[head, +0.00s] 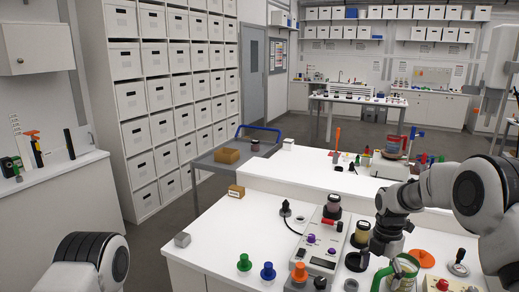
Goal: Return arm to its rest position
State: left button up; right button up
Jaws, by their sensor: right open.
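My right arm comes in from the right edge, and its dark right gripper (384,246) points down over the front right of the white worktable (215,230). It is open, and I see nothing held in it, though its fingertips are small and dark. A jar with a dark lid (361,234) stands just left of it, and another jar (332,206) stands farther back. A green-handled container (404,266) is just below and right of the gripper; I cannot tell whether they touch. My left arm shows only as a white link at the lower left; its gripper is out of view.
A grey device with purple knobs (322,252) stands left of the gripper. Green (244,262), blue (267,271) and orange (299,272) knobbed items line the front. An orange disc (421,258) lies right of the gripper. The table's left part is mostly clear.

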jog(key=s+a+f+g+b, duration=0.1)
jog(key=s+f+g+b, duration=0.1)
jog(key=s+f, duration=0.65)
jog(key=s+a+f+g+b, duration=0.2)
jog(key=s+f, duration=0.4)
jog(key=f, duration=0.6)
jog(key=s+a+f+m+b, duration=0.1)
jog(key=s+f+m, duration=0.35)
jog(key=s, duration=0.45)
jog(key=s+a+f+m+t+b, duration=0.1)
jog(key=s+f+m, duration=0.3)
jog(key=s+m, duration=0.3)
jog(key=s+a+f+m+b, duration=0.1)
jog(key=s+f+m, duration=0.35)
jog(key=s, duration=0.55)
pick_arm(q)
notch_tip(320, 180, down, 8)
jog(key=shift+w, duration=0.4)
pick_arm(e)
jog(key=w+m+t, duration=0.1)
jog(key=m, duration=0.2)
jog(key=w+r+m+t, duration=0.1)
jog(key=m, duration=0.2)
jog(key=w+m+t, duration=0.1)
jog(key=w+m, duration=0.1)
jog(key=shift+r+m+t, duration=0.15)
jog(key=shift+m+t, duration=0.15)
jog(key=shift+m, duration=0.1)
